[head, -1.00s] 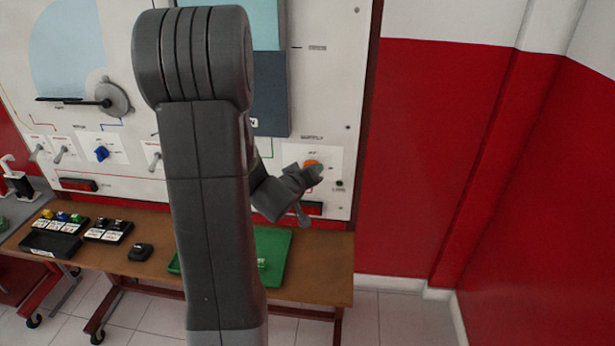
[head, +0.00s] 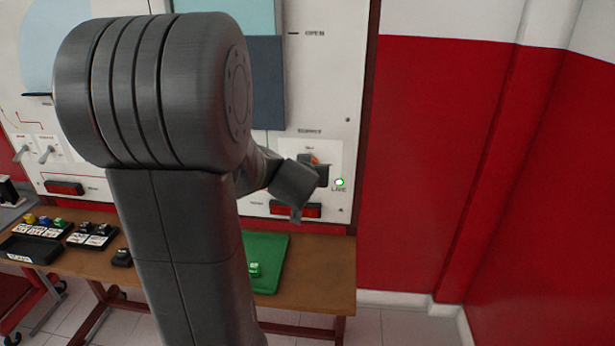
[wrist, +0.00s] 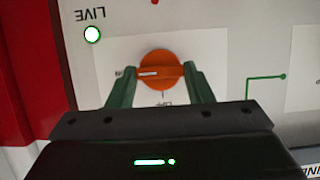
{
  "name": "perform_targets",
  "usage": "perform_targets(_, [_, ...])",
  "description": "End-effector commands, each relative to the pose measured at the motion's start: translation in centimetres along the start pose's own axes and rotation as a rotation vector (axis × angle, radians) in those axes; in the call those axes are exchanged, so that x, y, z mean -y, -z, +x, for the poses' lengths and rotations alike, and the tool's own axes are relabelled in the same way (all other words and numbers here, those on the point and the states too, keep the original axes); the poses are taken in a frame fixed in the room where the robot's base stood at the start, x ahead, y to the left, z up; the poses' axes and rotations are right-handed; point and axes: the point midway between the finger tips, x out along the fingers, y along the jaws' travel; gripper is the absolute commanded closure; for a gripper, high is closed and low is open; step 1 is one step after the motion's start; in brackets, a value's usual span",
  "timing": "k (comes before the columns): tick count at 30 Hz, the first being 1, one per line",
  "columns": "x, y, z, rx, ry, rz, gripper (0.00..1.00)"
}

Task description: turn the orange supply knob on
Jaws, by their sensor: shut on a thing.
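The orange supply knob (wrist: 160,60) is on a white plate on the panel. In the wrist view its grip bar lies level, with a pale mark at its left end. My gripper (wrist: 159,73) is shut on this bar, with one green finger at each end. In the head view only a bit of the orange knob (head: 315,158) shows past my gripper (head: 318,172). The LIVE lamp (head: 339,183) beside the knob is lit; it also glows white in the wrist view (wrist: 92,34). The knob's printed labels are partly covered.
A wooden bench (head: 325,275) with a green mat (head: 270,265) stands under the panel. Small black trays with coloured pieces lie at its left. Floor to the right is clear.

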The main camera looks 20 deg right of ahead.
Motion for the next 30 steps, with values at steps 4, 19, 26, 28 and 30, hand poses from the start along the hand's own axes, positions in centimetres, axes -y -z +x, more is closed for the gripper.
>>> perform_targets(4, [-0.02, -0.13, 0.02, 0.002, 0.005, 0.011, 0.76])
perform_targets(19, [-0.01, -0.04, 0.00, 0.001, 0.006, 0.014, 0.32])
perform_targets(26, [-0.01, -0.01, -0.01, 0.000, 0.005, 0.013, 0.32])
perform_targets(28, [-0.01, 0.03, -0.13, 0.000, 0.006, 0.013, 0.32])
perform_targets(30, [-0.01, 0.11, -0.52, 0.000, 0.006, 0.013, 0.32])
